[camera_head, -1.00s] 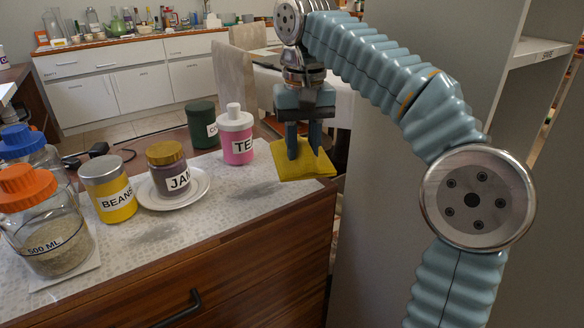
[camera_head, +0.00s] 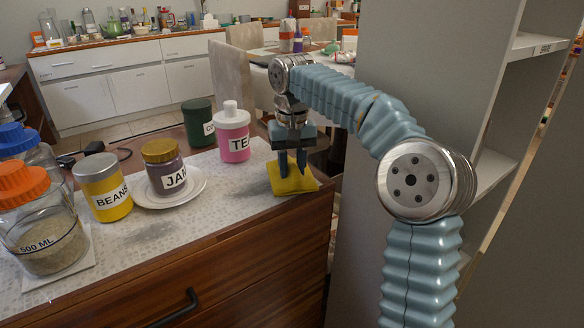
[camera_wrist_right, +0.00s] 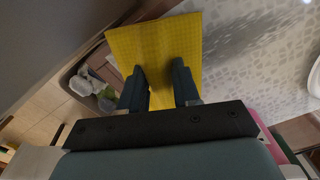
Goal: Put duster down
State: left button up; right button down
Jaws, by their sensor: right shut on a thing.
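The duster is a yellow square cloth (camera_head: 302,184) at the right end of the patterned countertop. My right gripper (camera_head: 292,172) points down with its dark fingers shut on the duster. The cloth is at or just above the counter surface, near its right edge; I cannot tell whether all of it touches. In the right wrist view the duster (camera_wrist_right: 152,38) spreads out beyond the right fingers (camera_wrist_right: 160,72), with the counter on one side and a drop to the floor on the other. My left gripper is not in view.
A jam jar (camera_head: 165,178) on a saucer (camera_head: 200,190), a beans jar (camera_head: 103,200) and an orange-lidded jar (camera_head: 40,240) stand further left. A grey shelf unit (camera_head: 420,90) is at right.

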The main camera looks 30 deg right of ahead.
aim_at(292, 165)
jog(key=shift+r, duration=0.1)
jog(key=c, duration=0.8)
grip_release()
notch_tip(292, 165, up, 12)
jog(key=p, duration=0.4)
jog(key=shift+p, duration=0.35)
